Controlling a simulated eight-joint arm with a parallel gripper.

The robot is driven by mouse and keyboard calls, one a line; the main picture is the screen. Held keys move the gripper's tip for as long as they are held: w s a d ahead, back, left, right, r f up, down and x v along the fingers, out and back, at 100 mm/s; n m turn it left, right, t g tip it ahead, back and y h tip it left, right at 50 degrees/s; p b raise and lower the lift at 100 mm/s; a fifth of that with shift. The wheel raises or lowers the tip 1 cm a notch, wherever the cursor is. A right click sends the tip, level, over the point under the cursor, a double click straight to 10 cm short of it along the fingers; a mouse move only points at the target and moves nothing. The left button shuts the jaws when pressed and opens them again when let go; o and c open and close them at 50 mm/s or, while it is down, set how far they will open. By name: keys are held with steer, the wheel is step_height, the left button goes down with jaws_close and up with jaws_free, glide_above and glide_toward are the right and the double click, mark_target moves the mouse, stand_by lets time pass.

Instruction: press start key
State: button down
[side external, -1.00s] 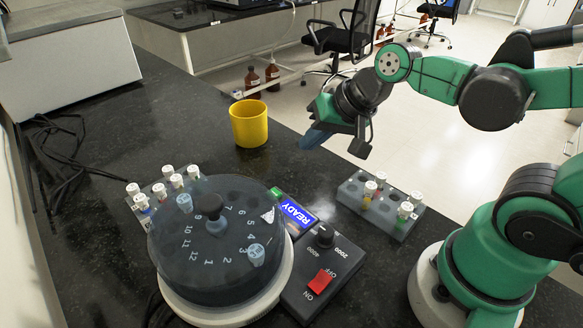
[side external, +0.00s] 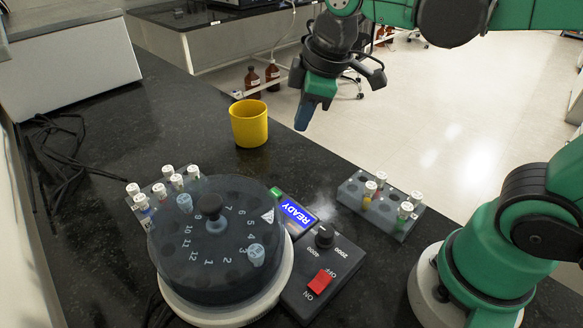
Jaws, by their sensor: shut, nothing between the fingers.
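The machine is a round centrifuge (side external: 215,310) with a translucent dark lid (side external: 175,225) and numbered positions. Its control box carries a small green key (side external: 277,193), a blue screen (side external: 297,213) reading READY, a black speed knob (side external: 324,237) and a red ON/OFF switch (side external: 319,281). No label is legible on the green key. My gripper (side external: 303,118) is shut and empty. It points down in the air, above and behind the control box in the picture, to the right of the yellow cup, touching nothing.
A yellow cup (side external: 249,124) stands on the black bench (side external: 110,120). A grey rack (side external: 350,193) with capped tubes stands right of the control box. Another tube rack (side external: 133,203) is partly hidden behind the centrifuge. Dark cables (side external: 55,165) lie at the left.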

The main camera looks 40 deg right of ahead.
steer(key=w+a+n+g, duration=0.1)
steer(key=n, duration=0.2)
steer(key=w+a+r+n+g, duration=0.1)
steer(key=n, duration=0.2)
steer(key=w+a+n+g, duration=0.1)
steer(key=n, duration=0.2)
steer(key=shift+a+r+g, duration=0.15)
steer(key=shift+a+g, duration=0.15)
steer(key=shift+a, duration=0.05)
step_height(320, 180, down, 14)
stand_by(0.5)
